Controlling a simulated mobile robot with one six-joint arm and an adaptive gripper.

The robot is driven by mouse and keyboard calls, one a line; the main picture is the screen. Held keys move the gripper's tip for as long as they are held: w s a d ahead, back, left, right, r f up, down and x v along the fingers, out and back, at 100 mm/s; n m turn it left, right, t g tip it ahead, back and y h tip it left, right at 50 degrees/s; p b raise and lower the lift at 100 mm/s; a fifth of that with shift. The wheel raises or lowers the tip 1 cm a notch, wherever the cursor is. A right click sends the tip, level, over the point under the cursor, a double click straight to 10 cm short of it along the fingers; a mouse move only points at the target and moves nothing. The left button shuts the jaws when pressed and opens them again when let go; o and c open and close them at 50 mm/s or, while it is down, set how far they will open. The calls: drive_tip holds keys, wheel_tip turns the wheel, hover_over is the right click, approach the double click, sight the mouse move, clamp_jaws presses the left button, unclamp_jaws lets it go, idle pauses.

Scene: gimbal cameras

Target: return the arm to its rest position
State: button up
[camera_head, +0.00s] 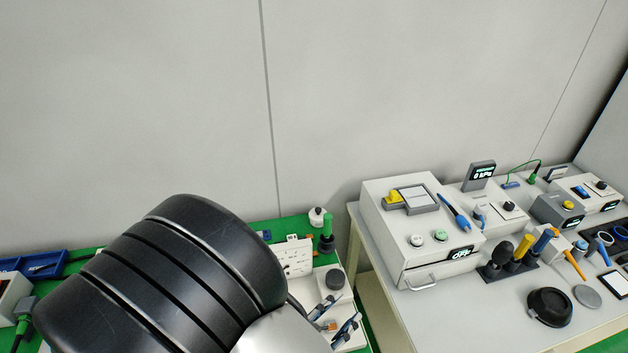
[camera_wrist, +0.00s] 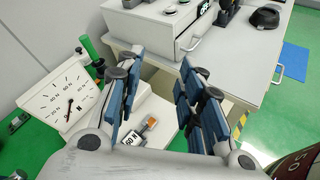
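My gripper (camera_wrist: 160,66) shows in the wrist view with its two blue-padded fingers spread apart and nothing between them. In the head view my gripper (camera_head: 335,318) is partly hidden behind my black arm link, with its fingers low over the equipment on the green bench. My arm fills the lower left of the head view. In the wrist view a force gauge with a dial (camera_wrist: 66,103) stands left of the fingers. A small orange-tipped part (camera_wrist: 150,124) lies below and between them.
A white drawer unit (camera_head: 420,230) stands on the table (camera_head: 480,318) at right, among tools and boxes. A blue tray (camera_head: 42,264) lies at far left. The wall area above the benches is clear.

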drive_tip(key=s+d+r+m+g, duration=0.3)
drive_tip(key=d+r+m+g, duration=0.15)
drive_tip(key=d+m, duration=0.2)
drive_tip(key=s+d+r+m+g, duration=0.35)
drive_tip(key=d+m+g, duration=0.2)
drive_tip(key=m, duration=0.25)
drive_tip(key=s+a+r+m+t+y, duration=0.2)
drive_tip(key=s+r+m+t+y, duration=0.1)
drive_tip(key=r+m+y, duration=0.5)
drive_tip(key=shift+s+a+r+m+t, duration=0.2)
drive_tip(key=shift+r+m+t, duration=0.1)
drive_tip(key=shift+r+m, duration=0.65)
